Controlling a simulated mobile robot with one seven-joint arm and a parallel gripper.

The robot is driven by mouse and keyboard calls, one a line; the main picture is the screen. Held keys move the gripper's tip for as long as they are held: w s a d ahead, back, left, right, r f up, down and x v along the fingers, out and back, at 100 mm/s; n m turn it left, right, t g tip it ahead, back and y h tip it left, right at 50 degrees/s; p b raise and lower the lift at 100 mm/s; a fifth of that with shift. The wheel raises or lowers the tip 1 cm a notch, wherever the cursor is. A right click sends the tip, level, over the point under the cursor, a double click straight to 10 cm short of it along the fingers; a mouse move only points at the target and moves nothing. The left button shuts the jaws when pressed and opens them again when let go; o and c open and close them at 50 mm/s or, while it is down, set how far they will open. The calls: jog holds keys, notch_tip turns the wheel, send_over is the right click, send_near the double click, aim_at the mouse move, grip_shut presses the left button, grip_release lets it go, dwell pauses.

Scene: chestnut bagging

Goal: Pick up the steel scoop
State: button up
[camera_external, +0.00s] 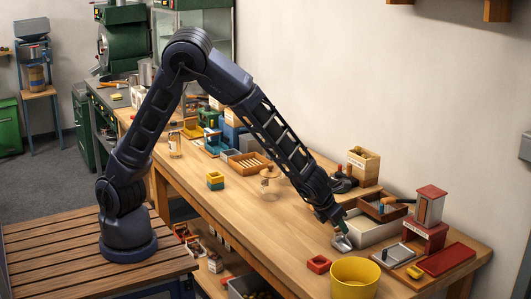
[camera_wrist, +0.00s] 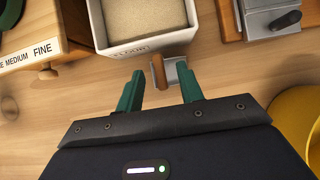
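The steel scoop (camera_external: 342,243) lies on the wooden bench, just in front of the white flour box. In the wrist view it shows as a grey metal piece (camera_wrist: 174,74) with a brown wooden handle. My gripper (camera_external: 341,229) is right above the scoop at the end of the lowered arm. In the wrist view my gripper (camera_wrist: 160,76) has its two green fingers spread apart, with the scoop's handle showing between and beyond the tips. I cannot tell the exact height gap, and no contact shows. The scoop's outline is partly hidden by the fingers in the external view.
The white flour box (camera_wrist: 99,25) stands close beyond the scoop. A grey metal plate (camera_external: 398,256) lies to the right. The bench left of my gripper is mostly clear.

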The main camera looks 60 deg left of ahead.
aim_at(342, 238)
jog(key=shift+x, duration=1.3)
grip_shut()
jog(key=shift+r, duration=0.1)
